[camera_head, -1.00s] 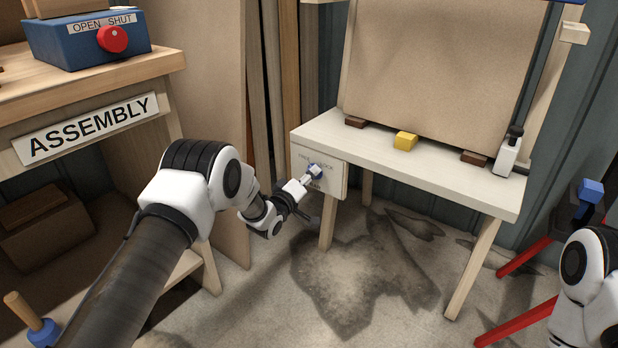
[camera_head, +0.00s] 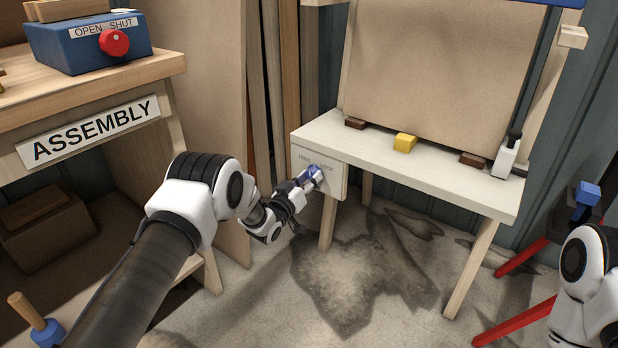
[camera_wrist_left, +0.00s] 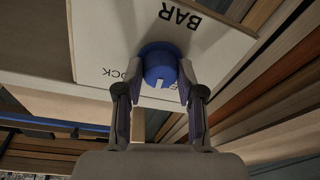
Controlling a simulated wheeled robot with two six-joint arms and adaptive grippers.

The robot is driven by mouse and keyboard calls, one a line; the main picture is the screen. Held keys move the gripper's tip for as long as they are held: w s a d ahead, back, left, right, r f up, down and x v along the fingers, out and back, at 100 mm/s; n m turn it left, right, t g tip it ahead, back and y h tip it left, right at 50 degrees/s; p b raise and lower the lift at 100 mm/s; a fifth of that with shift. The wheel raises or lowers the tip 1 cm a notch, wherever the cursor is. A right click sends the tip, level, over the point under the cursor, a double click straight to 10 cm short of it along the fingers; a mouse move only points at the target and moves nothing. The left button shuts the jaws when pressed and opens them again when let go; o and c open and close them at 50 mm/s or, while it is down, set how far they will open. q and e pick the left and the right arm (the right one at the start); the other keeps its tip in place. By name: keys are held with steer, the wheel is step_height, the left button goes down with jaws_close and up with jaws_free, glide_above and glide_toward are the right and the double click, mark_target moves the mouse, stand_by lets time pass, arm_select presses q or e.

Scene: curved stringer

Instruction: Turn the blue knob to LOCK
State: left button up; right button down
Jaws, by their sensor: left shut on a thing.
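The blue knob (camera_head: 318,173) sits on the pale front panel (camera_head: 338,182) at the left end of the white bench, partly hidden by my fingers. In the left wrist view the knob (camera_wrist_left: 160,62) is between the two fingers of my left gripper (camera_wrist_left: 158,90), which is shut on it. The knob's white mark points toward the bottom of that view. The LOCK lettering (camera_wrist_left: 122,74) lies to its left, upside down and partly covered; the BAR lettering (camera_wrist_left: 181,16) is above right. In the head view my left gripper (camera_head: 312,177) reaches the panel from the left. My right gripper is out of view.
The white bench (camera_head: 430,172) carries a yellow block (camera_head: 404,142) and an upright brown board (camera_head: 435,70). The ASSEMBLY table (camera_head: 90,90) at left holds a blue box (camera_head: 75,45) with a red knob (camera_head: 114,43). A red-legged stand (camera_head: 520,318) is at right.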

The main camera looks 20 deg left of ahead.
arm_select(q)
steer(key=m+h, duration=0.1)
steer(key=m, duration=0.5)
steer(key=shift+a, duration=0.1)
steer(key=m+h, duration=0.1)
steer(key=m, duration=0.4)
steer(key=shift+p, duration=0.4)
steer(key=shift+m, duration=0.4)
steer(key=o, duration=1.1)
steer(key=shift+w+f, duration=0.1)
steer(key=shift+o, duration=0.2)
steer(key=v, duration=1.2)
